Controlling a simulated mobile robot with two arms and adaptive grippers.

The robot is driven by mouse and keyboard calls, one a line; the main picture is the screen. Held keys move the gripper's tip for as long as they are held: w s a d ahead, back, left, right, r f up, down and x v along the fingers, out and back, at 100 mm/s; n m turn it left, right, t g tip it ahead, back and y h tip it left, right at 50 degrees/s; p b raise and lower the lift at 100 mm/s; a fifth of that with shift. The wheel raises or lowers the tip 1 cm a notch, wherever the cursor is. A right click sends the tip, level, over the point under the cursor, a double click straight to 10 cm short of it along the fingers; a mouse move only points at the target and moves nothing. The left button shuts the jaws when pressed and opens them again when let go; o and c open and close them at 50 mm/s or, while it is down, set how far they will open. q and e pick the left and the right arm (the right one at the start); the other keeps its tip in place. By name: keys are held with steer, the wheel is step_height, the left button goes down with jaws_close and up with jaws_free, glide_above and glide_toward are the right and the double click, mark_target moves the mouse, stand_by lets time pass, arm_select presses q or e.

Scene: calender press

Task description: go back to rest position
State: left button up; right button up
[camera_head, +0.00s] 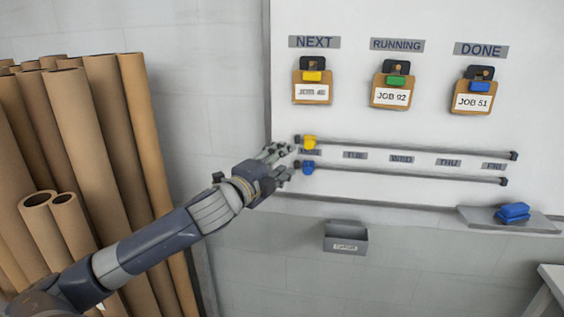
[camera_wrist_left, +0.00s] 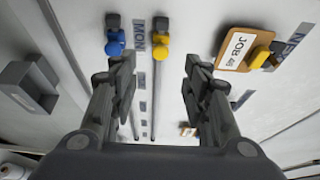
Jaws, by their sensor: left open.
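My left gripper (camera_head: 279,164) is open in front of the left end of the whiteboard, close to two rails. It also shows in the left wrist view (camera_wrist_left: 160,85), with its fingers spread and nothing between them but the board behind. A yellow clip (camera_head: 309,143) sits at the left end of the upper rail, and a blue clip (camera_head: 308,168) sits at the left end of the lower rail. In the left wrist view the yellow clip (camera_wrist_left: 162,53) and blue clip (camera_wrist_left: 115,43) are beyond the fingertips, apart from them. My right gripper is not in view.
Job cards hang under NEXT (camera_head: 312,92), RUNNING (camera_head: 390,97) and DONE (camera_head: 473,102). A small grey bin (camera_head: 346,239) is below the board. A blue eraser-like block (camera_head: 513,213) lies on a ledge (camera_head: 540,226). Tall cardboard tubes (camera_head: 100,130) stand at left, behind my arm.

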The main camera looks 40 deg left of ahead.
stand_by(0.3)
arm_select(q)
steer(key=s+a+f+n+g+y+b, duration=0.1)
steer(key=a+f+n+g, duration=0.3)
steer(key=f, duration=0.9)
steer(key=a+f+n+g+y+b, duration=0.15)
steer(key=a+f, duration=0.45)
steer(key=f, duration=0.7)
steer(key=s+d+f+n+g+h, duration=0.15)
steer(key=s+f, duration=0.35)
steer(key=f, duration=0.6)
steer(key=s+d+f+n+g+y, duration=0.15)
steer(key=s+f, duration=0.35)
steer(key=f, duration=0.7)
steer(key=s+d+f+n+g+h, duration=0.1)
steer(key=s+f+n+g+h, duration=0.3)
steer(key=f, duration=0.7)
steer(key=s+d+f+y+b, duration=0.1)
steer(key=s+d+f, duration=0.8)
steer(key=s+f, duration=0.35)
steer(key=s+d+f+g+h, duration=0.1)
steer(key=s+d+f+g, duration=0.1)
steer(key=s+d+f, duration=0.4)
steer(key=s+d+f+n+g+h+b, duration=0.1)
steer(key=s+d+f, duration=0.5)
steer(key=s+d, duration=0.7)
steer(key=shift+s+d+f+g, duration=0.15)
steer(key=shift+s+g, duration=0.15)
steer(key=shift+g, duration=0.35)
